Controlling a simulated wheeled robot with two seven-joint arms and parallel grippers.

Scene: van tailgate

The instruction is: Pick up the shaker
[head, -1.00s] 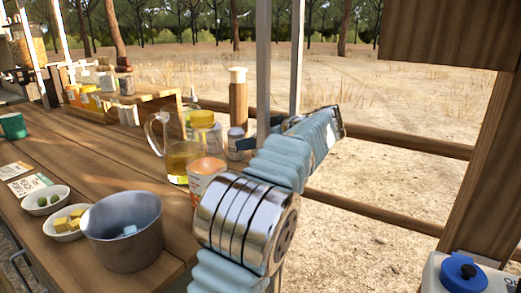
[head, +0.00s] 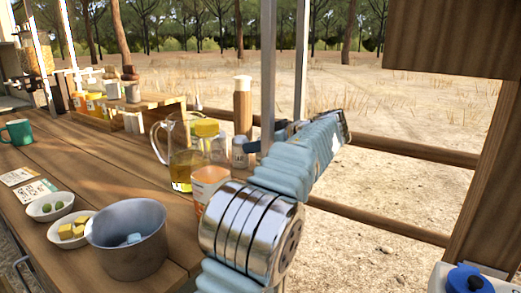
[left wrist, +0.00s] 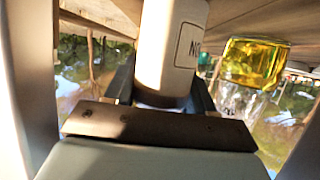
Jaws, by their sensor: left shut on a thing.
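The shaker (head: 239,152) is a small pale cylinder with a dark label, at the table's far edge in the head view. In the left wrist view the shaker (left wrist: 172,45) is a large white cylinder with a boxed label, between the fingers. My left gripper (head: 262,143) reaches it from the right and is shut on it; the arm covers part of the fingers in the head view. The left gripper (left wrist: 160,100) also shows in the wrist view. Whether the shaker's base touches the table is not clear. My right gripper is not in view.
A yellow-lidded jar (head: 207,129), a glass jug (head: 180,165) and an orange-labelled tub (head: 208,180) stand left of the shaker. A tall wooden mill (head: 242,105) stands behind it. A metal pot (head: 125,238) is at the front. A post (head: 268,70) rises close by.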

